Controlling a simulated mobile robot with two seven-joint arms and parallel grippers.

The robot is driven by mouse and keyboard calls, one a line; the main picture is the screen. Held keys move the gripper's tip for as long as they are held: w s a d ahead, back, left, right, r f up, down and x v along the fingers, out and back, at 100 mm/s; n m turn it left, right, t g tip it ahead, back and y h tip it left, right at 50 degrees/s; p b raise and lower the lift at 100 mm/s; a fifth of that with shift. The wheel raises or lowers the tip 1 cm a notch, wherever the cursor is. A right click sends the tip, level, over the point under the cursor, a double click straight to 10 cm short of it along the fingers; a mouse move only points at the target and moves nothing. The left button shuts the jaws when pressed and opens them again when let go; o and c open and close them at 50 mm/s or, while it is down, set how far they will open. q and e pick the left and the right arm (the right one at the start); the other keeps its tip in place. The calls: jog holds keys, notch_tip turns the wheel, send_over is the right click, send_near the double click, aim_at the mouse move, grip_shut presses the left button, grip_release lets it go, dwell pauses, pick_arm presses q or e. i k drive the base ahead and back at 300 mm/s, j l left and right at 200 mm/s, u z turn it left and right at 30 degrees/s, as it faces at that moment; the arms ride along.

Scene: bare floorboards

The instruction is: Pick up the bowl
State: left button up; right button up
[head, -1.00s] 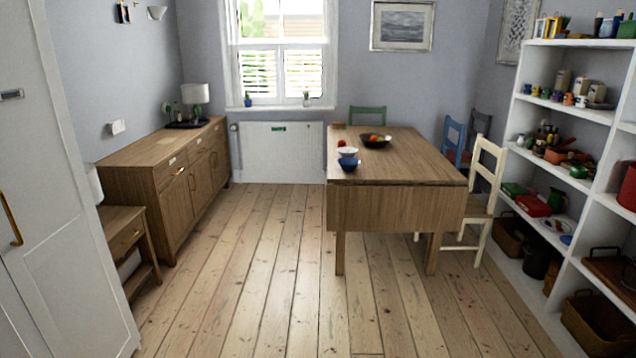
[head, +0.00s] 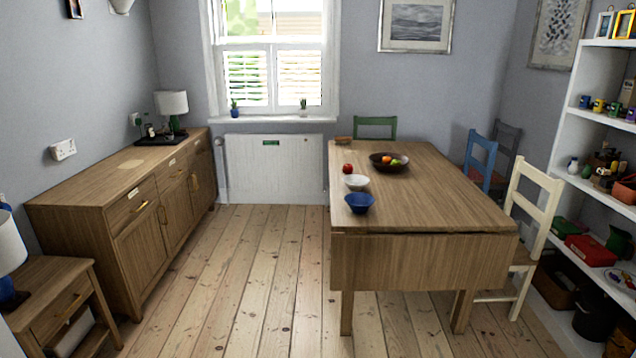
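Three bowls stand on the wooden table (head: 440,190) in the head view. A blue bowl (head: 359,203) is nearest, close to the table's left edge. A white bowl (head: 356,182) stands just behind it. A dark, wider bowl (head: 381,166) with several fruits in it stands farther back and to the right. The frames do not show which bowl the task means. Neither of my grippers shows in the view.
Bare floorboards (head: 250,290) are clear left of the table. A wooden sideboard (head: 95,192) lines the left wall, with a small side table (head: 45,282) in front. A cream chair (head: 535,215) and white shelves (head: 575,150) stand at the right.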

aim_at(355, 183)
jog(key=i+z, duration=0.15)
jog(key=i, duration=0.35)
jog(key=i+j+z, duration=0.2)
jog(key=i, duration=0.35)
jog(key=i+j+z, duration=0.15)
jog(key=i, duration=0.35)
